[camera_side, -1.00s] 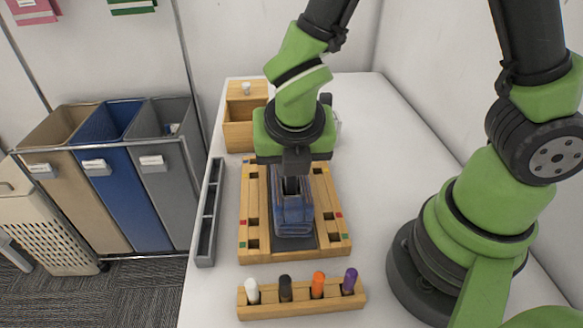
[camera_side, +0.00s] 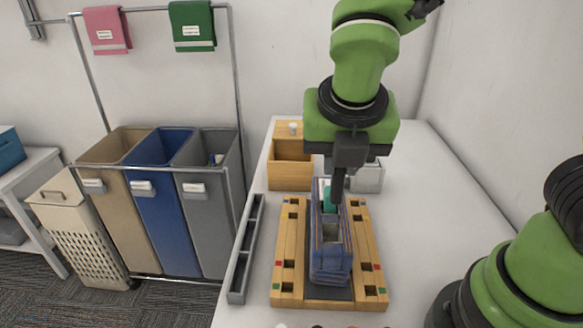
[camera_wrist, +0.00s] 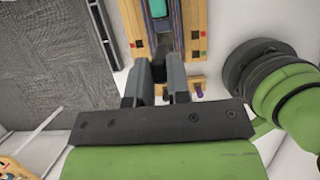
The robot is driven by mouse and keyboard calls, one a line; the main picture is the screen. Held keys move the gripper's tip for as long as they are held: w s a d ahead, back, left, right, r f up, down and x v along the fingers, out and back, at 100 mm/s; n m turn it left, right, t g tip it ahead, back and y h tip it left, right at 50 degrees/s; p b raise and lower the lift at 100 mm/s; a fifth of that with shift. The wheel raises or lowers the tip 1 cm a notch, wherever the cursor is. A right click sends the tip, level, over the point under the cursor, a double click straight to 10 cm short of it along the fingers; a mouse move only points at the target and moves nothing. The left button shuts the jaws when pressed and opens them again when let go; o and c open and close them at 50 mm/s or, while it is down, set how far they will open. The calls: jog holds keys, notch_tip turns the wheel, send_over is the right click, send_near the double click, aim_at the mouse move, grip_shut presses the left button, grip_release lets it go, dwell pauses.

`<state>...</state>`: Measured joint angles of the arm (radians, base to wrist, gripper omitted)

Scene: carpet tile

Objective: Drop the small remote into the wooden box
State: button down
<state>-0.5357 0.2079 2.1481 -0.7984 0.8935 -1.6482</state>
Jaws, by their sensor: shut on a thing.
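The slotted wooden board (camera_side: 285,272) carries coloured squares. A long grey tray (camera_side: 241,270) lies left of it, and a clear container (camera_side: 368,177) stands behind. Tall bins (camera_side: 165,220) stand left of the table. The white tabletop (camera_side: 435,215) is clear at right.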

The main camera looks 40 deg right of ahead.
dwell(0.4)
jog(key=w+d+f+m+g+y, duration=0.3)
jog(key=d+m, duration=0.4)
jog(key=m, duration=0.9)
jog(key=w+d+f+m+g+y, duration=0.15)
jog(key=w+d+m+g, duration=0.45)
jog(key=m, duration=0.9)
jog(key=w+d+m+t+h, duration=0.15)
jog(key=w+m+t, duration=0.35)
jog(key=w+m, duration=0.75)
jog(key=w+d+m+t, duration=0.2)
jog(key=w+m+t, duration=0.3)
jog(key=m, duration=1.4)
notch_tip(320, 180, down, 6)
jog(key=shift+s+d+f, duration=0.15)
jog(key=shift+s, duration=0.1)
jog(key=shift+m, duration=0.25)
